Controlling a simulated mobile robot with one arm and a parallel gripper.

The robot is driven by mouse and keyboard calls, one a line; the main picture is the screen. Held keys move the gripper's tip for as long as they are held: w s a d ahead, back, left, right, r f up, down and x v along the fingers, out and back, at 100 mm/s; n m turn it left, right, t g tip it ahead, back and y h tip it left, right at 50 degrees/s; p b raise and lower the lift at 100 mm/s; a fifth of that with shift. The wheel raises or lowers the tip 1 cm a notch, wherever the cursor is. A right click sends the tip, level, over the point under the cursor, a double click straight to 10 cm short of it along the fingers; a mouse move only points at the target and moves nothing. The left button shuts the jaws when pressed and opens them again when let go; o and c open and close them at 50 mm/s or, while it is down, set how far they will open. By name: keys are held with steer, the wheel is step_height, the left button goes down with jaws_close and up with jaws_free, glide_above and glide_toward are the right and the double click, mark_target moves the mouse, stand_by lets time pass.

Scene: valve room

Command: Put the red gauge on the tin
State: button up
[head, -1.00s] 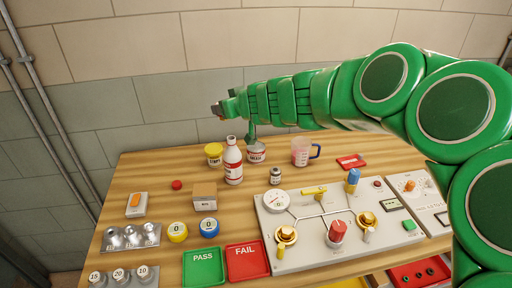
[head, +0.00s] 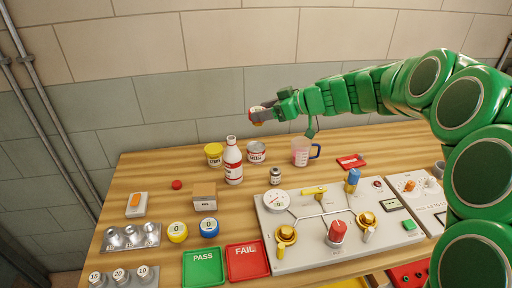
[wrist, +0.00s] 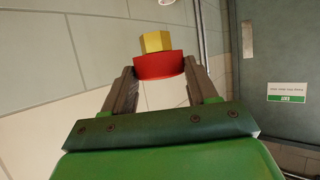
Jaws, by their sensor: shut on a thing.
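My gripper (head: 264,111) is shut on the red gauge (wrist: 160,65) and holds it in the air above the back of the bench. In the wrist view the gauge's red body sits between the two fingers, with a yellow block-shaped part (wrist: 156,41) beyond it.
A white bottle with a red label (head: 233,162) and a yellow-lidded pot (head: 214,154) stand left of the tin. The valve panel (head: 300,251) fills the front right.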

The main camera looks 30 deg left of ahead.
steer(key=d, duration=0.1)
glide_above(261, 148)
steer(key=shift+d+f, duration=0.15)
steer(key=shift+f, duration=7.05)
steer(key=shift+w+f, duration=0.1)
steer(key=shift+f, duration=0.2)
steer(key=shift+a+f, duration=0.2)
steer(key=shift+f, duration=1.4)
steer(key=o, duration=1.2)
steer(key=shift+f, duration=0.1)
